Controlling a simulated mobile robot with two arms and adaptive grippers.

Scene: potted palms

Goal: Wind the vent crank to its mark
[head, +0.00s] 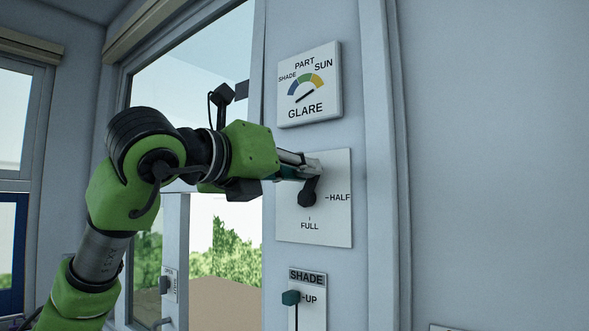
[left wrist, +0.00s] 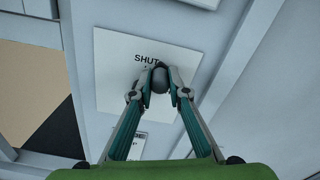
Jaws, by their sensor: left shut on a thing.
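The vent crank (head: 308,196) is dark and sits on a white square plate (head: 335,232) on the wall, with HALF marked at its right and FULL below. Its arm points up from the hub. My left gripper (head: 313,168) reaches in from the left and is shut on the crank's handle. In the left wrist view my left gripper (left wrist: 160,77) has its two fingertips on either side of the dark round handle (left wrist: 159,84), just below the word SHUT on the plate (left wrist: 112,55). In the head view my gripper hides that word. My right gripper is not in view.
A GLARE gauge (head: 310,118) hangs above the plate, its needle slanting up to the right. A SHADE panel (head: 314,318) below has a green slider knob (head: 291,297) beside UP. A window (head: 225,225) lies left; the wall at right is mostly bare.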

